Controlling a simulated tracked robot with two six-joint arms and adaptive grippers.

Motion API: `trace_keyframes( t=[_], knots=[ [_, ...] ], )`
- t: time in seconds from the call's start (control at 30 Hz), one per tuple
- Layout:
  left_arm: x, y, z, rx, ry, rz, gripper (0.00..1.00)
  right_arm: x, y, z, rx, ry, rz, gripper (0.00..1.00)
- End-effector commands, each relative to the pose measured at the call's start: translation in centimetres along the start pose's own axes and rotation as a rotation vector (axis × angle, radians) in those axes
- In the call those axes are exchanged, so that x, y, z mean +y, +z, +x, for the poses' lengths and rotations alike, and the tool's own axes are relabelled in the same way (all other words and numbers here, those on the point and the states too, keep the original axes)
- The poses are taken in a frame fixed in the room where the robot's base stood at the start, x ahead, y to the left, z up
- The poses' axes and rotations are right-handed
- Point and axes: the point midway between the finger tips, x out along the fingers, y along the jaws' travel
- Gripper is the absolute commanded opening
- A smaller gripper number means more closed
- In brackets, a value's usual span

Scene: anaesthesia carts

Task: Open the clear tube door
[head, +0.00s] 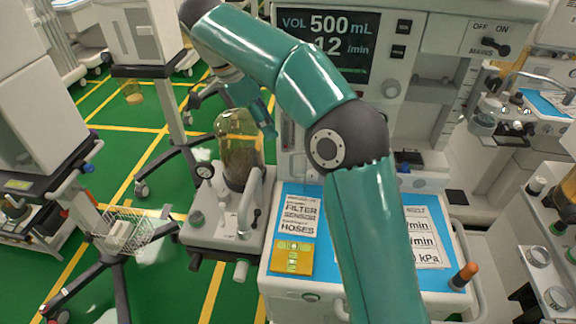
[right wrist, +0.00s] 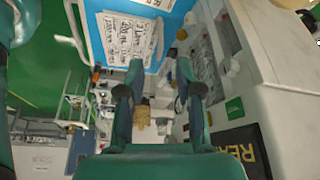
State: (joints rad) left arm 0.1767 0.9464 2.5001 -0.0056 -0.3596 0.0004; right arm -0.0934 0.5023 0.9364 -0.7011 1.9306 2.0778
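A clear, yellow-tinted canister (head: 238,150) with a domed top stands on the grey unit left of the main cart. I cannot tell for certain which part is the tube door. My right arm reaches up from the bottom and bends left. Its gripper (head: 264,118) points down just right of the canister's top, in front of the cart; contact cannot be told. In the right wrist view the gripper (right wrist: 158,95) shows two fingers spread apart with nothing held between them. My right arm hides part of the cart's front. My left gripper does not show.
The cart has a screen (head: 328,42) reading 500 mL and a blue worktop with printed labels (head: 300,218). A yellow pad (head: 292,257) lies on its front left. A curved pipe (head: 248,205) rises beside the canister. A wire basket (head: 125,230) stands at left.

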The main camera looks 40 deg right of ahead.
Motion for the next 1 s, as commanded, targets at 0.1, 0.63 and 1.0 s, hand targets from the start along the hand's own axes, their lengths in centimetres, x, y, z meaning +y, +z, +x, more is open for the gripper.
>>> trace_keyframes(
  t=[0.1,0.63,1.0],
  knots=[
    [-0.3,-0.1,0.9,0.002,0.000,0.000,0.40,0.0,0.1,2.6,0.002,0.003,-0.002,0.35],
    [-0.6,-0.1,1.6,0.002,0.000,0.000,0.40,0.0,-0.1,12.6,0.001,0.003,0.000,0.35],
    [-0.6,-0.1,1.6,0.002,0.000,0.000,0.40,0.0,-0.1,14.1,0.000,0.001,0.000,0.35]
  ],
)
